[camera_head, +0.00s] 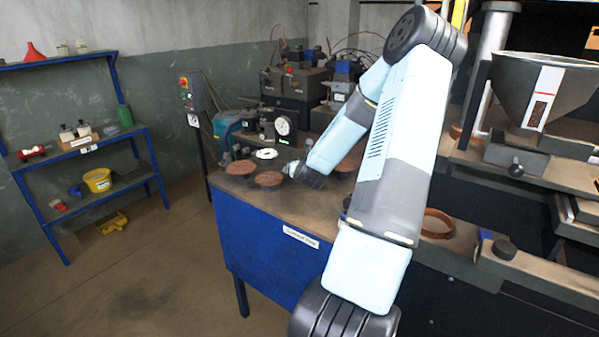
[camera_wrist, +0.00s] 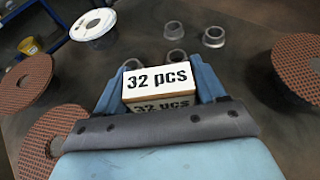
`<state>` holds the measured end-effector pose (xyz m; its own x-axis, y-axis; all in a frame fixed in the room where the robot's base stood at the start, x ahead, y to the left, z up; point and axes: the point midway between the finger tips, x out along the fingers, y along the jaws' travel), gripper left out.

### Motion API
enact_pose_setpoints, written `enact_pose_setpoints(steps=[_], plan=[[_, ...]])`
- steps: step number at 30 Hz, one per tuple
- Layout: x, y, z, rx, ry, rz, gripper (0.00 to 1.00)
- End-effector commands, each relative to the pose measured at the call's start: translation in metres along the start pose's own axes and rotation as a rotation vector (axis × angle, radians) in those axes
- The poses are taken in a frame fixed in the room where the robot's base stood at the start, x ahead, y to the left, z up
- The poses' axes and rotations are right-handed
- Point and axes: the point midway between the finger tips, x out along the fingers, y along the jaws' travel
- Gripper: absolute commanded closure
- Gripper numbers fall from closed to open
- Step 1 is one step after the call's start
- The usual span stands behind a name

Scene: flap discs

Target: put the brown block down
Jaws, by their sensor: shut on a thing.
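The brown block (camera_wrist: 160,104) is between my fingers in the wrist view. Its upper face is white with "32 pcs" in black, and a tan-brown side with the same lettering shows below. My gripper (camera_wrist: 157,78) is shut on it, with a blue finger at its left and right. The block is over the brown bench top (camera_wrist: 250,85); I cannot tell whether its underside touches it.
Reddish-brown flap discs lie left (camera_wrist: 25,82), lower left (camera_wrist: 50,138) and right (camera_wrist: 300,65) of my gripper. A white disc (camera_wrist: 93,24) is at the upper left. Grey rings (camera_wrist: 175,58) lie just beyond the block. A dial gauge (camera_head: 282,125) stands at the back.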

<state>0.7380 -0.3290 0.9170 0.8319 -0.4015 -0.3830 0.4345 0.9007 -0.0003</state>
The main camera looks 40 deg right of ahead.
Motion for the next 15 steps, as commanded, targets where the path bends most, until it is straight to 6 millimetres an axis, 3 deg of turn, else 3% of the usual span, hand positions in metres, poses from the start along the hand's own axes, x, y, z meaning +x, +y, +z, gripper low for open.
enact_pose_setpoints(steps=[3,15], plan=[[0.0049,0.0005,-0.0128,0.001,0.002,0.0,0.6],[0.0064,0.0004,-0.0168,0.0,0.001,0.001,0.6]])
